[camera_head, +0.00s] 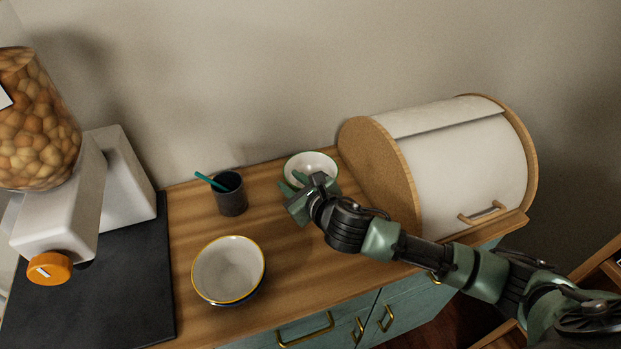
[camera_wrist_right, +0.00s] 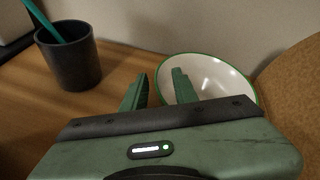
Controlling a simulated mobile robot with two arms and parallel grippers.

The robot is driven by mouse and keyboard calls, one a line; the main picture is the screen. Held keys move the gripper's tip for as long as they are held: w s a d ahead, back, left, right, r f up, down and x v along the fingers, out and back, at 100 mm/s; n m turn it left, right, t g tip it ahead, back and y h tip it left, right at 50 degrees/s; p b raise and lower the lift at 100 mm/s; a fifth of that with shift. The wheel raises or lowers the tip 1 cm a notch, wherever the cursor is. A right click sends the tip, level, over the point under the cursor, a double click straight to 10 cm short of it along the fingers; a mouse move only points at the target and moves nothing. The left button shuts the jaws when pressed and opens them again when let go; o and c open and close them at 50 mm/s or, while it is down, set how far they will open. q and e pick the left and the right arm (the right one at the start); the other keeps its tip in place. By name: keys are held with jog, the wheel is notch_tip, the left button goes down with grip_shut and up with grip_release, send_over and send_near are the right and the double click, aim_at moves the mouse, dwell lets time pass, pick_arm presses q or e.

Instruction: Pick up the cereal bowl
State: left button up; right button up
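A white bowl with a green rim (camera_head: 310,162) stands on the wooden counter, against the wall and beside the bread box. A second bowl, pale inside with a yellow rim (camera_head: 229,270), stands nearer the front. I cannot tell from looks which is the cereal bowl. My right gripper (camera_head: 293,184) is at the near left side of the green-rimmed bowl and hides part of it. In the right wrist view its fingers (camera_wrist_right: 159,86) are apart, one over the bowl's inside (camera_wrist_right: 212,82) and one outside its rim. Contact is unclear. My left gripper is not in view.
A dark cup (camera_head: 231,194) with a teal stick stands left of the green-rimmed bowl. The bread box (camera_head: 465,165) is close on the right. A dispenser (camera_head: 60,205) stands on a dark mat at left. Bare counter (camera_head: 310,265) lies in front.

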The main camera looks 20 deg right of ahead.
jog(key=shift+w, duration=0.15)
jog(key=c, duration=0.6)
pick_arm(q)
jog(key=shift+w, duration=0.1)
pick_arm(e)
grip_shut()
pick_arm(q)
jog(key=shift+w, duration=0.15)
pick_arm(e)
jog(key=shift+f, duration=0.15)
dwell(0.4)
